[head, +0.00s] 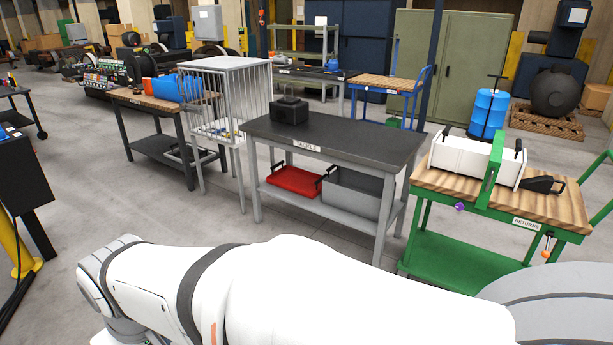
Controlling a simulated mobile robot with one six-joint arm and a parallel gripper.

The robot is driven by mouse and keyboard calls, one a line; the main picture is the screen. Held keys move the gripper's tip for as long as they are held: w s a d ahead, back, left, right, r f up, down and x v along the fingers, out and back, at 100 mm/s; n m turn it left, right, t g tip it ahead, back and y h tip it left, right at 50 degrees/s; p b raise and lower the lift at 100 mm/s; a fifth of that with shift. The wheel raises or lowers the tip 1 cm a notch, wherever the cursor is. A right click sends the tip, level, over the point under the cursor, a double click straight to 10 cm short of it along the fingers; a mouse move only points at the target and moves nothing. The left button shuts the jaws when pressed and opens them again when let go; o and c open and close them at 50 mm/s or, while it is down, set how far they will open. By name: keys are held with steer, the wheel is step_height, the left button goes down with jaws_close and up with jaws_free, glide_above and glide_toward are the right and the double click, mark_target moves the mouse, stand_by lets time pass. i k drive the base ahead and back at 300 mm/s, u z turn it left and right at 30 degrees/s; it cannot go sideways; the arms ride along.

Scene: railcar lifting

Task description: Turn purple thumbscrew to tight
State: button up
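The purple thumbscrew (459,207) is a small knob at the front edge of the green returns bench (548,232), near the foot of a green upright bracket (489,172). It is too small to tell whether it is tight or loose. The bracket stands across a white box-shaped unit (460,157) with black handles on the wooden top. My white arm fills the bottom of the head view, in front of the bench. My gripper is not in view.
A grey table labelled TACKLE (350,140) stands left of the green bench, with a red tray (292,180) on its lower shelf. An orange knob (546,253) hangs at the bench's right front. Grey floor (310,233) lies open before the tables.

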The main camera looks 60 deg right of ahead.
mark_target(460, 206)
steer(key=z, duration=1.15)
steer(key=k, duration=0.1)
steer(key=z, duration=1.75)
steer(key=i, duration=1.05)
steer(key=z, duration=0.1)
